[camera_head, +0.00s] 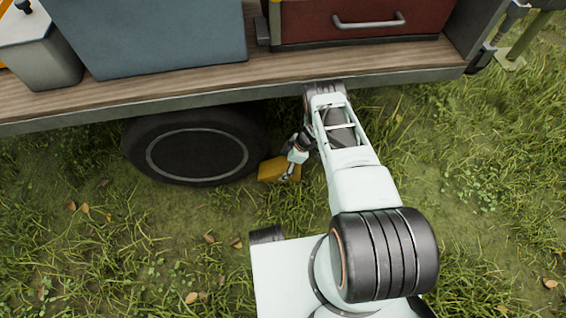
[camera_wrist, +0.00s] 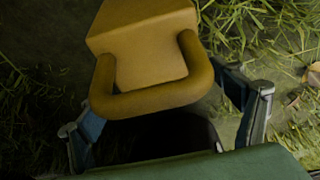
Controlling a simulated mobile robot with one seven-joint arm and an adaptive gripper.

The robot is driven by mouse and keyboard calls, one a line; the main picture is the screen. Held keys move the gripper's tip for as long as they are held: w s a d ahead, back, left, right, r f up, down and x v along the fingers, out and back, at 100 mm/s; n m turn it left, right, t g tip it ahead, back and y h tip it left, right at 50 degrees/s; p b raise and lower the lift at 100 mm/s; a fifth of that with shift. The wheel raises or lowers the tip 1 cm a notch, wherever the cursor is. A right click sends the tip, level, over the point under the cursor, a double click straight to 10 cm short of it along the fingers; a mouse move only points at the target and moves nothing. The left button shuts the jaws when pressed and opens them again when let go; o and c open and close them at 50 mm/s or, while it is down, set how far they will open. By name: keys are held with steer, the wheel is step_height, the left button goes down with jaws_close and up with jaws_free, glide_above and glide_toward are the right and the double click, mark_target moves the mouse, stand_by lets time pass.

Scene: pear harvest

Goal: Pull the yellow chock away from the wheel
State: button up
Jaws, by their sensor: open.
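The yellow chock (camera_head: 279,170) sits on the grass at the right side of the black wheel (camera_head: 197,146), close against it. In the wrist view the chock (camera_wrist: 145,45) shows its block and a thick yellow loop handle (camera_wrist: 150,100) facing my gripper. My gripper (camera_wrist: 170,115) is open, with one finger on each side of the handle. The handle lies between the fingers, with visible space on the right. Whether the left finger touches it I cannot tell. In the head view my gripper (camera_head: 289,168) is at the chock and partly covers it.
Open grass (camera_head: 130,250) spreads in front and to the right.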

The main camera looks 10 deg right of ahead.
steer(key=c, duration=1.8)
steer(key=shift+s, duration=0.15)
